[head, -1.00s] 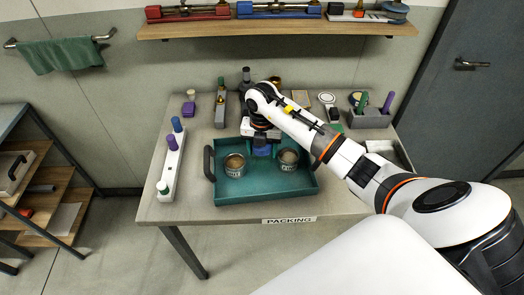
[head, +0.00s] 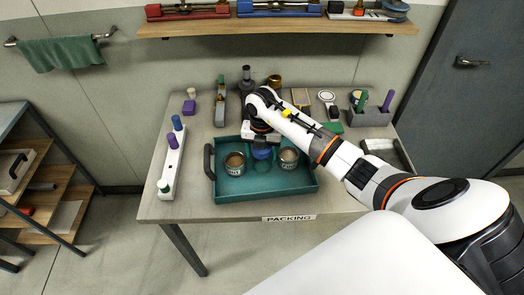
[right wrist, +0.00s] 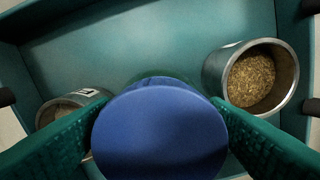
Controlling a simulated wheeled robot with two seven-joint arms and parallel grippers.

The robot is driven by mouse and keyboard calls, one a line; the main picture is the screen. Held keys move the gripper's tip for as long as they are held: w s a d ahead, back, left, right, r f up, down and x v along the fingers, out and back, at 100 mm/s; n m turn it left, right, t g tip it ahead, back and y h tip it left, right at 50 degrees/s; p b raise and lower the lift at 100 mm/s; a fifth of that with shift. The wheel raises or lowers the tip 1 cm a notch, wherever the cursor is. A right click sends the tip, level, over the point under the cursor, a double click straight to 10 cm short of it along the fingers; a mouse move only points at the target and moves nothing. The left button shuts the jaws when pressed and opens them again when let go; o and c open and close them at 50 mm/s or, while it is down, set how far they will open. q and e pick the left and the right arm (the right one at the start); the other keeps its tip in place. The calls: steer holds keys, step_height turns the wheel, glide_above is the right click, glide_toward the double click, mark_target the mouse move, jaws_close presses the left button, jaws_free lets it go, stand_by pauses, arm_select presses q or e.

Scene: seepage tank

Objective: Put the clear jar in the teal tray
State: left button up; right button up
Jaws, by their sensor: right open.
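The teal tray (head: 225,194) lies on the packing table, with a dark handle at its left. A jar with a blue lid (head: 263,153) is inside the tray, between two open metal cans; I take it for the clear jar, though its body is mostly hidden. In the right wrist view the round blue lid (right wrist: 160,135) fills the near middle. My right gripper (head: 262,142) is over the jar. Its teal fingers (right wrist: 158,106) are open, one on each side of the lid. My left gripper is in neither view.
The left can (head: 235,164) and the right can (head: 289,158) stand close beside the jar in the tray. A white rack with coloured-capped pieces (head: 172,160) is left of the tray. A grey holder (head: 370,116) stands at the back right. The tray's front is clear.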

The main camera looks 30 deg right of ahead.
step_height(320, 180, up, 11)
steer(key=b, duration=0.2)
steer(key=shift+f+b, duration=0.1)
steer(key=shift+b, duration=0.3)
steer(key=shift+r, duration=0.5)
